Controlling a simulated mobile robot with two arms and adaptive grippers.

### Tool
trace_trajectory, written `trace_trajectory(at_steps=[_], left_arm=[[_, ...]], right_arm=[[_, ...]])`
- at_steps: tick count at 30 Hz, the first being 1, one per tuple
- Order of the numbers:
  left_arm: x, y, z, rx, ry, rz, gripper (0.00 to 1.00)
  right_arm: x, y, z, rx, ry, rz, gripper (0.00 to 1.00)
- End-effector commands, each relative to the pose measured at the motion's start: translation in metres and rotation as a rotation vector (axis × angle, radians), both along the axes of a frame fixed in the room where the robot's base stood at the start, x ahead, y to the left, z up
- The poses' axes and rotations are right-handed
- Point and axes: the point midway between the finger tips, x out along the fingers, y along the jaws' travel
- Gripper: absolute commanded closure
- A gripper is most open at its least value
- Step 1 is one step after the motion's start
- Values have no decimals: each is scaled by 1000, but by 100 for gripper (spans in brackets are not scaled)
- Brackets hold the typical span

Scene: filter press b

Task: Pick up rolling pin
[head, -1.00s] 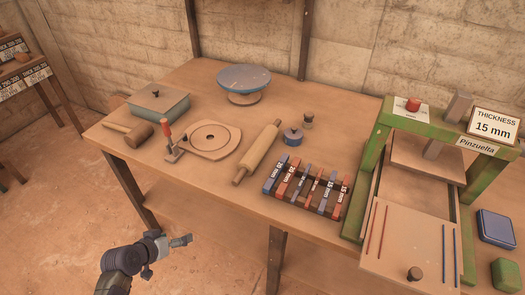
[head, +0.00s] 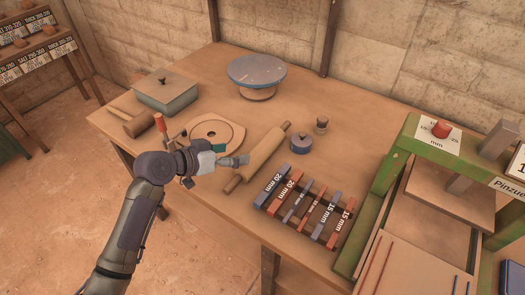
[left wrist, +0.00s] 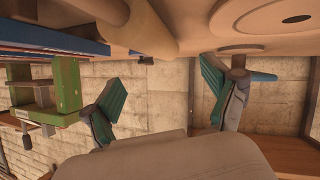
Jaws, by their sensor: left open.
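The wooden rolling pin (head: 262,155) lies diagonally on the table between the round wooden board and the thickness strips. Its near handle (head: 233,184) points toward the front edge. My left gripper (head: 236,160) is at the near left of the pin and seems just short of it; the gap is hard to judge. In the left wrist view, the left gripper (left wrist: 165,105) has its two teal-padded fingers spread wide with nothing between them. The rolling pin (left wrist: 150,30) shows there at the top, beyond the fingers. My right gripper is not in view.
Several red and blue strips (head: 305,208) lie right of the pin. A round board (head: 212,133), a mallet (head: 137,124) and a lidded box (head: 166,95) are left. A turntable (head: 257,73) and a blue pot (head: 301,143) stand behind. A green press (head: 385,200) is at right.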

Motion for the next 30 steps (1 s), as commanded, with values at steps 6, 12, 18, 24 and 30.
trace_trajectory(at_steps=[6, 12, 18, 24, 30], left_arm=[[18, -23, -13, -1, -1, -1, 14], [24, -34, -21, -1, 1, 0, 14], [39, -56, -36, -2, 0, 0, 14], [45, -63, -42, 2, -2, 1, 14], [45, -63, -42, 2, -2, 1, 19]], right_arm=[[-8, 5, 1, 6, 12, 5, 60], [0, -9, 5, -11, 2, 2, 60], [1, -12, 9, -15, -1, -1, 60], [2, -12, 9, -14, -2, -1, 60], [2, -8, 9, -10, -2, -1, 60]])
